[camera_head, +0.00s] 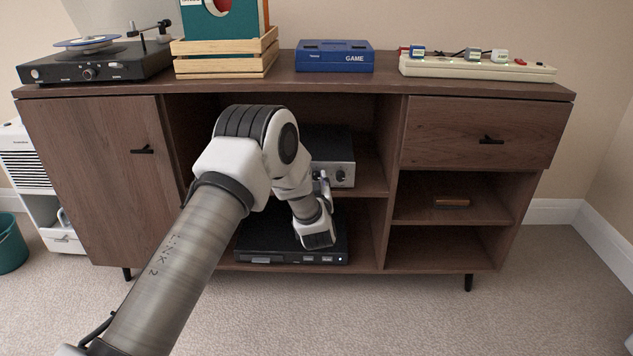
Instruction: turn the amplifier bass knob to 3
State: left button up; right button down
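The amplifier (338,150) is a dark box with a silver front on the upper middle shelf of the wooden cabinet. Its left part is hidden behind my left arm. Small dark knobs show at the right of its front, but their markings are too small to read. My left gripper (323,182) is at the amplifier's front, just left of the visible knobs. Its fingers are small and partly hidden by the wrist, so I cannot tell whether they are open or touch a knob. My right gripper is out of view.
A black disc player (285,247) sits on the shelf below, partly behind my wrist. The cabinet (480,88) has a divider right of the amplifier.

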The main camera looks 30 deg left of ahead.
pick_arm(q)
grip_shut()
jog(key=shift+r+m+p, duration=0.15)
jog(key=shift+m+p, duration=0.45)
jog(key=shift+p, duration=0.45)
jog(key=m+p, duration=0.4)
jog(key=shift+p, duration=0.35)
jog(key=m+p, duration=0.3)
jog(key=m, duration=0.1)
jog(key=shift+m+p, duration=0.35)
jog(key=shift+m, duration=0.05)
jog(key=m+p, duration=0.2)
jog(key=m, duration=0.2)
jog(key=shift+m+t+p, duration=0.3)
jog(key=shift+f+m+h+p, duration=0.15)
jog(key=shift+m+p, duration=0.2)
jog(key=shift+m, duration=0.6)
jog(key=shift+f+m+h+p, duration=0.15)
jog(key=shift+m+p, duration=0.2)
jog(key=shift+m, duration=0.6)
